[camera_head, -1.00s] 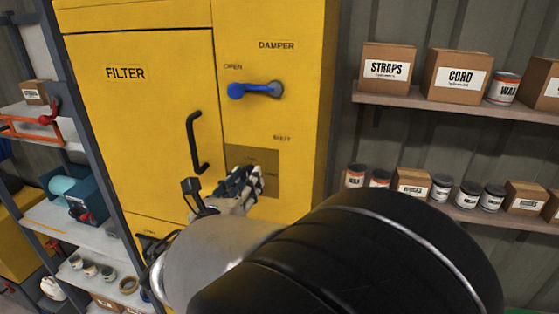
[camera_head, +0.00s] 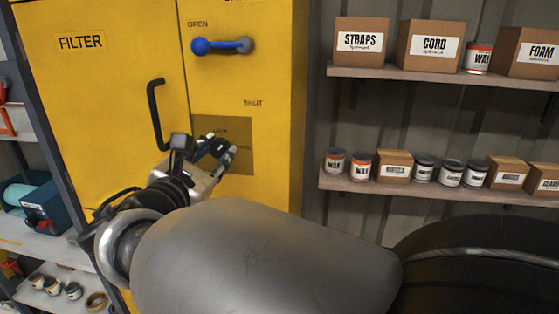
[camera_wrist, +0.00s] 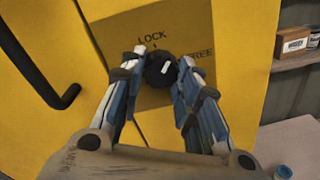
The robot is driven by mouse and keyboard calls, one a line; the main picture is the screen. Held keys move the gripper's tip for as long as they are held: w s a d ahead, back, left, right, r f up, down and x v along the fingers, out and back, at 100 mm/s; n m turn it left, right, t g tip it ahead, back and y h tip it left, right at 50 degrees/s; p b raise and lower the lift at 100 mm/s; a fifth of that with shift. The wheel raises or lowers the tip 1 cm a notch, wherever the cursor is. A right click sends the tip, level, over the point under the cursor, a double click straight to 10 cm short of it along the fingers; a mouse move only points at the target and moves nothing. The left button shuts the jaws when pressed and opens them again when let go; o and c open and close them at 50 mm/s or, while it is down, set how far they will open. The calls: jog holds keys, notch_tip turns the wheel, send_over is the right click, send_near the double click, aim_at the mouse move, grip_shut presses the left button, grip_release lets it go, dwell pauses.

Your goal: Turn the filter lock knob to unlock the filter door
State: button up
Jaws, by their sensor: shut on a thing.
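The filter lock knob (camera_wrist: 160,71) is a round black knob with a white mark, set on a brown plate (camera_wrist: 200,25) printed LOCK and FREE. The mark slants up to the right, between the two words. My gripper (camera_wrist: 163,62) is shut on the knob, one finger on each side. In the head view my gripper (camera_head: 217,150) reaches the plate from below left and partly covers the knob. The yellow filter door (camera_head: 80,110) is closed, with a black bar handle (camera_head: 154,115) left of the knob.
A blue damper lever (camera_head: 222,46) sits above the plate, between OPEN and SHUT. Shelves on the right hold boxes (camera_head: 361,42) and cans (camera_head: 335,161). A shelf rack (camera_head: 60,250) with a blue bin (camera_head: 40,212) stands at the left.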

jog(key=m+b, duration=0.5)
jog(key=b, duration=0.2)
jog(key=shift+f+y+b, duration=0.15)
jog(key=shift+y+b, duration=0.15)
jog(key=m+b, duration=0.4)
jog(key=b, duration=0.1)
jog(key=shift+r+m, duration=0.25)
jog(key=shift+m, duration=0.05)
jog(key=o, duration=1.1)
jog(key=shift+c, duration=0.2)
